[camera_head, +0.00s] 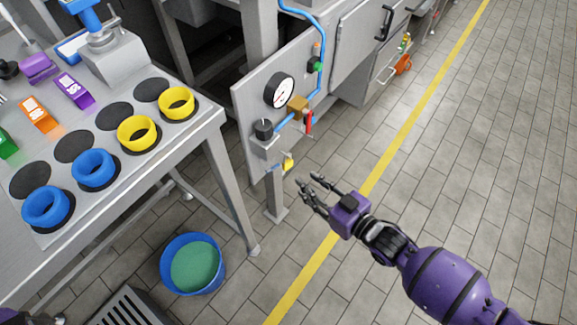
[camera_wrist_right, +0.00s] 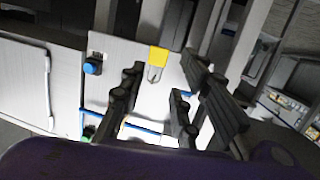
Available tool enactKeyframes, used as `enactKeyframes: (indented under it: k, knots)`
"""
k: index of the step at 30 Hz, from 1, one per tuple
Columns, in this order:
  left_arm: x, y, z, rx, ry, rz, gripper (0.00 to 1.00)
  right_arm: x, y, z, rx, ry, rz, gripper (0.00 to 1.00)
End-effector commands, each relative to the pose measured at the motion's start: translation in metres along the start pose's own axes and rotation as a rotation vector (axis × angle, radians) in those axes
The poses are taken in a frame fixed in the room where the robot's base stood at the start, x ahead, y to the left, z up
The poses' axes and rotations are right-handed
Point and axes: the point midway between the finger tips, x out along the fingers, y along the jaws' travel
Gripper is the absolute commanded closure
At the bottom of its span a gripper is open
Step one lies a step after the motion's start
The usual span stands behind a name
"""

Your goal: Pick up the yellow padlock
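The yellow padlock (camera_head: 288,162) hangs at the lower edge of the grey valve panel. In the right wrist view the padlock (camera_wrist_right: 158,56) shows as a yellow block with a thin shackle, between the fingers and beyond them. My right gripper (camera_head: 308,188) is open and empty, a little right of and below the padlock in the head view. A gap shows between the fingers and the padlock. The right wrist view shows the spread fingers (camera_wrist_right: 160,92). Only a dark sliver of my left arm shows at the bottom left corner of the head view; its fingers are not clear.
The panel carries a gauge (camera_head: 279,90), a red-handled valve (camera_head: 308,121) and a blue pipe (camera_head: 321,50). A steel table (camera_head: 190,133) with blue and yellow rings stands at left. A blue bucket (camera_head: 165,272) stands on the floor. Floor at right is clear.

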Motion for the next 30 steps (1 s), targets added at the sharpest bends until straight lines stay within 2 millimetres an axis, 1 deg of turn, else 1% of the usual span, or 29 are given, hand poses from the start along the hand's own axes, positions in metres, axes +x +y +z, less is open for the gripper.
enactKeyframes:
  k: [4,6,8,14,18,22,25,30]
  knots:
    - [-0.001,0.0,0.002,-0.001,-0.006,-0.001,0.69,0.001,0.001,-0.005,0.024,0.028,0.0,0.7]
    - [-0.001,0.0,0.004,0.0,-0.01,-0.001,0.69,0.005,0.001,-0.01,0.034,0.047,-0.002,0.7]
    - [-0.001,0.0,0.006,-0.001,-0.013,-0.001,0.69,0.011,0.0,-0.01,0.037,0.049,-0.002,0.7]
    - [0.0,0.002,0.01,-0.007,-0.019,0.001,0.69,0.034,0.001,-0.012,0.037,0.048,-0.002,0.7]
    - [0.002,0.002,0.012,-0.008,-0.021,0.0,0.69,0.056,0.002,-0.014,0.038,0.048,-0.002,0.7]
    - [0.003,0.002,0.014,-0.008,-0.024,0.0,0.69,0.072,0.002,-0.014,0.039,0.045,-0.002,0.7]
    - [0.004,0.001,0.013,-0.008,-0.024,0.0,0.69,0.077,0.002,-0.014,0.037,0.046,-0.002,0.7]
    - [0.005,0.001,0.012,-0.007,-0.02,0.0,0.69,0.077,0.002,-0.015,0.037,0.045,-0.002,0.7]
